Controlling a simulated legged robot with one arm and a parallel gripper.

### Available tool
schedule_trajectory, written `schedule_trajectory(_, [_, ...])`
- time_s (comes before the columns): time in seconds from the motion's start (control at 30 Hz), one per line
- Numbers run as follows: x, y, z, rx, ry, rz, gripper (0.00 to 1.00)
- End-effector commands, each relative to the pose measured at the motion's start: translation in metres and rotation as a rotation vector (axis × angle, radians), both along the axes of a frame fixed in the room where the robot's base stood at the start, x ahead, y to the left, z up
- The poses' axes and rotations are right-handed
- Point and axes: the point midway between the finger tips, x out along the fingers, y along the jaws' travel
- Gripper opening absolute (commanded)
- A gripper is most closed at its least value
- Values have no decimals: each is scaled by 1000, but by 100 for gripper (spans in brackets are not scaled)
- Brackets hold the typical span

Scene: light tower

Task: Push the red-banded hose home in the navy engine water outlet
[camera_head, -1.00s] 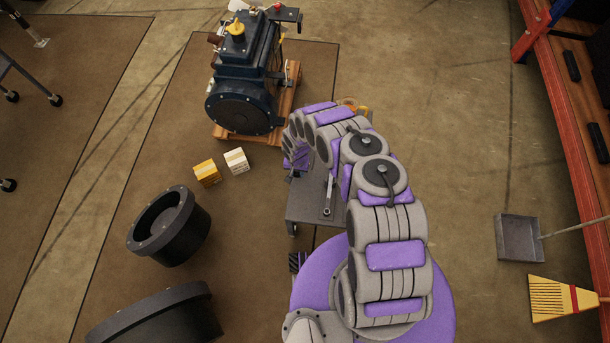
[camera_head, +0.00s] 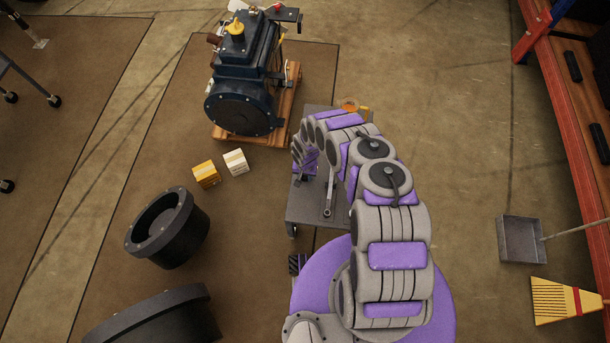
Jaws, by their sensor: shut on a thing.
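The navy engine (camera_head: 235,70) stands on a wooden pallet (camera_head: 287,105) at the top centre, with a yellow cap and a brown fitting on its upper side. I cannot make out its water outlet or the red-banded hose at this size. My gripper (camera_head: 299,178) hangs at the end of my purple and grey arm, over the left edge of a grey cart, below and right of the engine and apart from it. It is small and partly hidden by my arm links. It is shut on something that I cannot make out.
The grey cart (camera_head: 307,206) carries a wrench-like tool (camera_head: 329,195). A yellow box (camera_head: 206,174) and a white box (camera_head: 236,162) lie on the floor. Black round parts (camera_head: 165,225) stand lower left. A dustpan (camera_head: 521,240), broom (camera_head: 562,300) and red shelf (camera_head: 575,130) are right.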

Motion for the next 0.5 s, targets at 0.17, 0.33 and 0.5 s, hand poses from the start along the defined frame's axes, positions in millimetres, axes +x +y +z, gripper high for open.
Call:
schedule_trajectory(0.17, [0,0,-1,0,0,0,45])
schedule_trajectory(0.33, [0,0,-1,0,0,0,57])
schedule_trajectory(0.5, [0,0,-1,0,0,0,57])
